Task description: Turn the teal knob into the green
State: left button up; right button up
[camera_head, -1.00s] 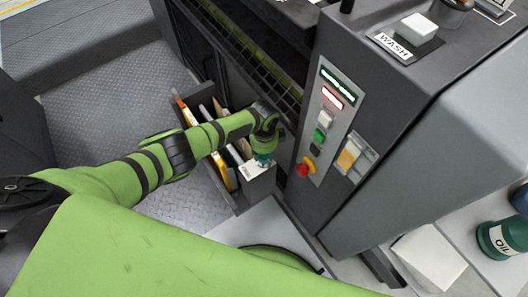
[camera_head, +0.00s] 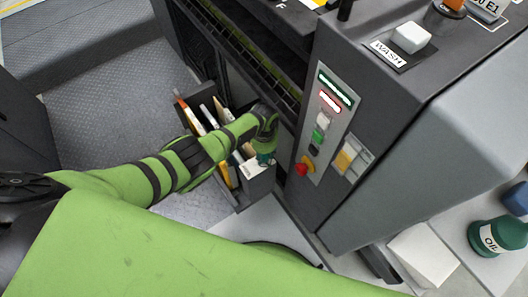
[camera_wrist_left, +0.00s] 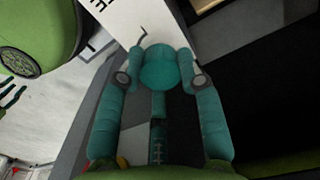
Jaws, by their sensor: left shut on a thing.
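The teal knob (camera_wrist_left: 165,68) shows in the left wrist view as a round cap in front of a white label plate (camera_wrist_left: 128,22) with black lettering and a bent black line. My left gripper (camera_head: 265,158) has its teal fingers on both sides of the knob, shut on it. In the head view the gripper reaches down beside the white plate at the near end of a dark box. The knob cannot be told apart from the fingers there. No green zone can be made out around the knob. My right gripper is not in view.
The dark open box (camera_head: 241,207) holds several upright tools. A grey machine cabinet (camera_head: 390,120) stands right of it, with a panel of buttons and a red stop knob (camera_head: 302,169). A green oil bottle (camera_head: 488,238) stands at the far right.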

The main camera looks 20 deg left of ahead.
pick_arm(q)
jog(key=shift+n, duration=0.5)
jog(key=o, duration=1.1)
jog(key=shift+o, duration=0.2)
jog(key=shift+w+r, duration=0.1)
jog(key=shift+r, duration=0.7)
notch_tip(320, 180, up, 10)
jog(key=shift+r, duration=0.2)
